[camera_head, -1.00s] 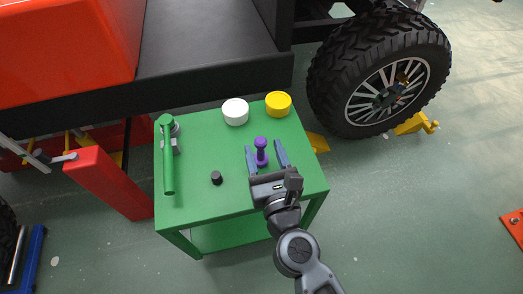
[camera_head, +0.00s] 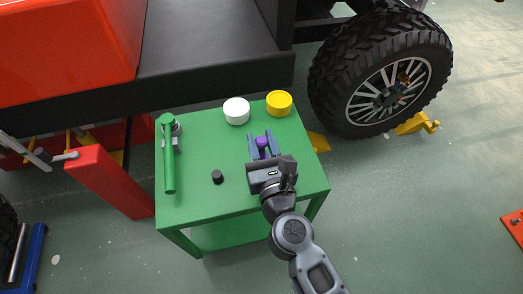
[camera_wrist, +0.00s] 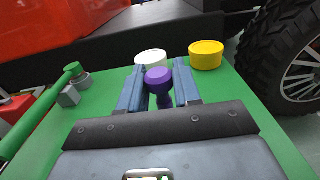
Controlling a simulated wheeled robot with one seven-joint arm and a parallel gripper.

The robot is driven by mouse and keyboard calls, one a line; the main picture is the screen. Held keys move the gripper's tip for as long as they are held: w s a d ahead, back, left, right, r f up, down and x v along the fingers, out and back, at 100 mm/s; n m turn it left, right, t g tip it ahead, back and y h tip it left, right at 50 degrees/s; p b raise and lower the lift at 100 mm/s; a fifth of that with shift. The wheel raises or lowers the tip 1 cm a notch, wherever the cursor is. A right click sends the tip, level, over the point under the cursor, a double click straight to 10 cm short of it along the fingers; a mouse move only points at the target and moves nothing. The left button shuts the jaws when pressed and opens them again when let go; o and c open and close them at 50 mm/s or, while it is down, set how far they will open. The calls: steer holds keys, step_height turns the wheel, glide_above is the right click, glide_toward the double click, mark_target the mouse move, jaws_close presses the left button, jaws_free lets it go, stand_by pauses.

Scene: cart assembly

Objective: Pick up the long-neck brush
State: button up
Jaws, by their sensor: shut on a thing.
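The long-neck brush is the purple piece (camera_head: 263,143) with a round knob top. It stands upright over the green table, toward the right side. It also shows in the wrist view (camera_wrist: 158,80), between the two blue fingers. My gripper (camera_head: 264,144) is shut on it, with one finger on each side; in the wrist view the fingers (camera_wrist: 158,86) flank its neck. The lower part of the brush is hidden by the fingers and the gripper body. I cannot tell whether its base touches the table.
The green table (camera_head: 205,200) also holds a white round container (camera_head: 236,111), a yellow one (camera_head: 279,103), a small black knob (camera_head: 217,177) and a green-handled tool (camera_head: 169,160). A large wheel (camera_head: 385,75) stands beyond the right edge. The table's front middle is clear.

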steer(key=shift+c, duration=0.6)
steer(key=shift+r+p, duration=0.65)
steer(key=shift+r, duration=0.1)
step_height(320, 180, up, 3)
steer(key=p, duration=0.3)
steer(key=shift+r, duration=0.2)
steer(key=s+d+r+p, duration=0.3)
steer(key=d+r+p, duration=0.3)
steer(key=d, duration=0.5)
steer(key=shift+d+p, duration=0.15)
steer(key=shift+p, duration=0.3)
steer(key=shift+r, duration=0.1)
stand_by(0.3)
